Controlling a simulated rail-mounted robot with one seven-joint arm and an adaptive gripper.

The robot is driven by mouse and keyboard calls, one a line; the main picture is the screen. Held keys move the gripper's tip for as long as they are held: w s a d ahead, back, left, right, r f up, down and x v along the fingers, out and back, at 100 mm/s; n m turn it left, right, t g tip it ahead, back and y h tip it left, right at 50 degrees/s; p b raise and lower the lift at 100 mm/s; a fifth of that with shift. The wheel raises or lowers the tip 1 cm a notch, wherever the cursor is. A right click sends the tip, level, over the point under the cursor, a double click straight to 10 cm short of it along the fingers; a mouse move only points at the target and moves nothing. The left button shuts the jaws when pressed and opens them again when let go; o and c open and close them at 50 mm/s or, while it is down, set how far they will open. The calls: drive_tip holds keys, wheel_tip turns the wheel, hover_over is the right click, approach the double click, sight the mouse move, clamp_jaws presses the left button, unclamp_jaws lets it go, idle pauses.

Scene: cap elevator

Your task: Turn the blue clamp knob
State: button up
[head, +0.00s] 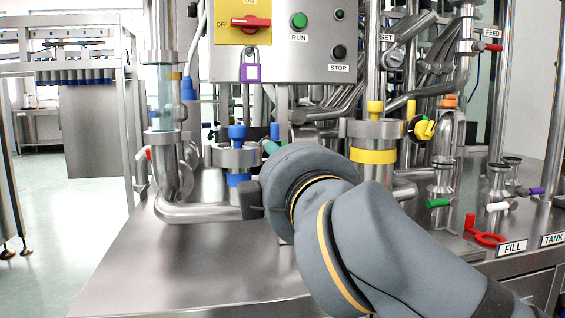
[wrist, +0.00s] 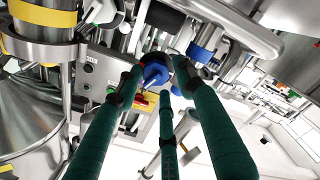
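The blue clamp knob (head: 237,132) stands upright on top of a steel clamp (head: 233,157) with a blue band (head: 238,179) in the head view, left of my arm. In the wrist view a blue knob (wrist: 155,72) shows between the far ends of my green fingers, with a blue ring-like part (wrist: 205,48) to its right. My gripper (wrist: 160,82) has its three fingers spread apart, and nothing is visibly pinched. Whether a fingertip touches the knob I cannot tell. In the head view my gripper (head: 270,148) is mostly hidden behind my wrist, with one teal finger part showing.
A yellow-banded clamp with a yellow knob (head: 375,108) stands right of my gripper. The control panel (head: 285,45) with a red switch (head: 251,22) and purple padlock (head: 251,72) hangs above. A bent steel pipe (head: 185,210) runs at left. The steel tabletop (head: 180,265) in front is clear.

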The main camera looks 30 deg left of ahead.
drive_tip(key=shift+o, duration=0.9)
drive_tip(key=shift+d, duration=0.15)
drive_tip(key=v, duration=1.1)
drive_tip(key=shift+s+d, duration=0.25)
drive_tip(key=shift+s, duration=0.05)
drive_tip(key=shift+w, duration=0.15)
drive_tip(key=x, duration=1)
idle(0.3)
